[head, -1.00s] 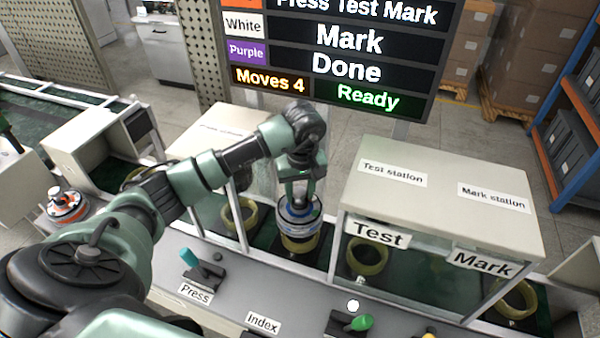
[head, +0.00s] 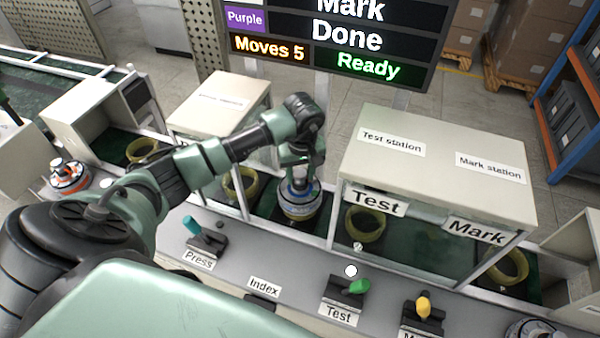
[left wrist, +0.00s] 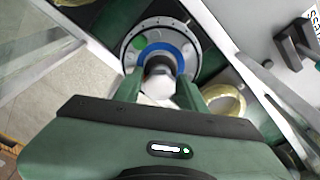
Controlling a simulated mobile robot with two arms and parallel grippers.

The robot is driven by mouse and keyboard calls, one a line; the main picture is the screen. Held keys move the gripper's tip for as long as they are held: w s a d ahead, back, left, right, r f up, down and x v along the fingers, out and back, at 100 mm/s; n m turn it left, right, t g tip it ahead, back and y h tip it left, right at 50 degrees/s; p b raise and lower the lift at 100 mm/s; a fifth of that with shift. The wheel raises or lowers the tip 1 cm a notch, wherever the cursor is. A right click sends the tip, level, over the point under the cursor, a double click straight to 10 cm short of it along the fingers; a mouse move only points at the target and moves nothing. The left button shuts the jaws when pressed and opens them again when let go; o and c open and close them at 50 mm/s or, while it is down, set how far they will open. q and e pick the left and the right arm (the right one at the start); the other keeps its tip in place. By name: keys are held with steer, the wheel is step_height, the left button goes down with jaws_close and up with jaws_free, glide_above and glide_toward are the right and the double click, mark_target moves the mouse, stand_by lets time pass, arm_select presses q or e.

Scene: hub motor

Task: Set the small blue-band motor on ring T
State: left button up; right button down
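The blue-band motor (head: 300,205), a silver disc with a blue ring, is upright in the open bay left of the Test station. In the left wrist view its disc (left wrist: 130,47) lies just beyond my fingers. My left gripper (head: 299,175) is above it, with its fingers (left wrist: 160,84) on both sides of the motor's narrow upper part, seemingly shut on it. Any ring under the motor is mostly hidden. A yellow ring (head: 365,224) sits under the Test sign; I read no "T" label on the rings. My right gripper is not in view.
Other yellow rings (head: 240,184) stand in neighbouring bays. The Test and Mark housing (head: 440,165) is close on the right, the press housing (head: 222,105) on the left. Levers line the front ledge. An orange-banded motor (head: 68,177) stands far left. The screen (head: 335,40) reads Moves 5, Ready.

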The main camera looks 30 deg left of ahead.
arm_select(q)
steer(key=shift+o, duration=1.2)
steer(key=shift+s+r, duration=0.1)
steer(key=shift+r, duration=0.4)
step_height(320, 180, up, 11)
steer(key=d+b, duration=0.1)
steer(key=b, duration=0.3)
steer(key=shift+s+r, duration=0.15)
steer(key=shift+s, duration=0.3)
